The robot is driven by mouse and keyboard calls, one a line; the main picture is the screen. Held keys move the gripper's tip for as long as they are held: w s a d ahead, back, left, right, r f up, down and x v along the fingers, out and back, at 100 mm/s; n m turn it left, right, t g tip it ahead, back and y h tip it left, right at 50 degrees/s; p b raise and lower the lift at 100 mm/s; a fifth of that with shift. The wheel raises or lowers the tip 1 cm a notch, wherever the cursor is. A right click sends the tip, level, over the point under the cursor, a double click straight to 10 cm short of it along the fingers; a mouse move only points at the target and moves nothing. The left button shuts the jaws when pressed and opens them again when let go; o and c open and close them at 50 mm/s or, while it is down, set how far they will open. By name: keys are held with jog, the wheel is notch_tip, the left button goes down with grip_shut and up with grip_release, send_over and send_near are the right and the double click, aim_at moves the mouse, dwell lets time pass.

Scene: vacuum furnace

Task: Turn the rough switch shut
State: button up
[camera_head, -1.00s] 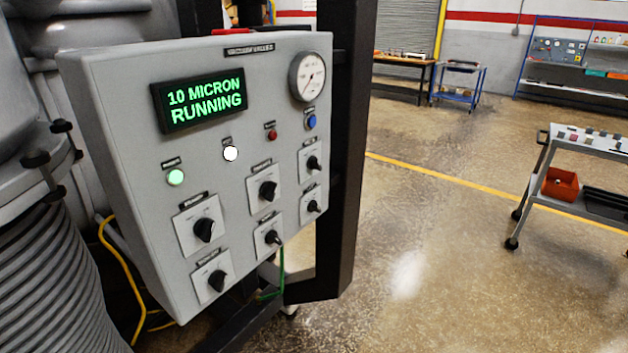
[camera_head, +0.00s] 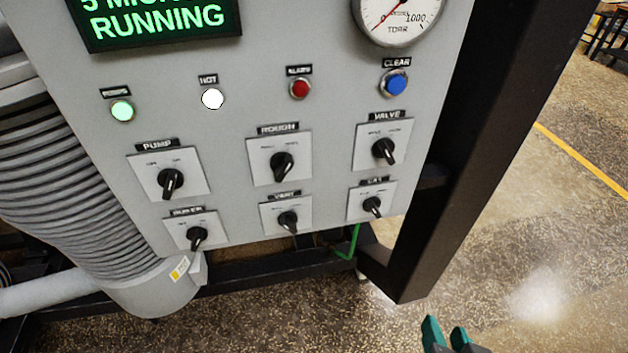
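The rough switch (camera_head: 283,166) is a black rotary knob on a pale square plate under a label reading ROUGH. It sits in the middle of the upper row of switches on the grey control panel (camera_head: 335,105). Its pointer end aims down and slightly left; the small position words on its plate are too blurred to read. My gripper (camera_head: 447,336) shows at the bottom edge, right of centre, with two teal fingertips apart and nothing between them. It is below and to the right of the switch, clear of the panel.
The pump (camera_head: 170,182) and valve (camera_head: 383,150) switches flank the rough switch, and the vent switch (camera_head: 288,221) is just below. The display (camera_head: 160,22) reads RUNNING. A black post (camera_head: 465,150) stands right of the panel. Open floor lies to the right.

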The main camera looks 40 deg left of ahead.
jog(key=s+a+r+n+t+y, duration=0.1)
jog(key=a+r+y, duration=0.1)
jog(key=a+r, duration=0.25)
jog(key=s+a+r+y, duration=0.2)
jog(key=a+r+y, duration=0.15)
jog(key=a, duration=0.25)
jog(key=y+b, duration=0.1)
jog(key=y, duration=0.2)
send_near(286, 171)
jog(key=shift+n+t, duration=0.3)
jog(key=x, duration=0.4)
jog(key=p+x, duration=0.1)
jog(key=x, duration=0.3)
jog(key=shift+a+f, duration=0.25)
jog(key=shift+a, duration=0.05)
jog(key=shift+c, duration=0.5)
grip_shut()
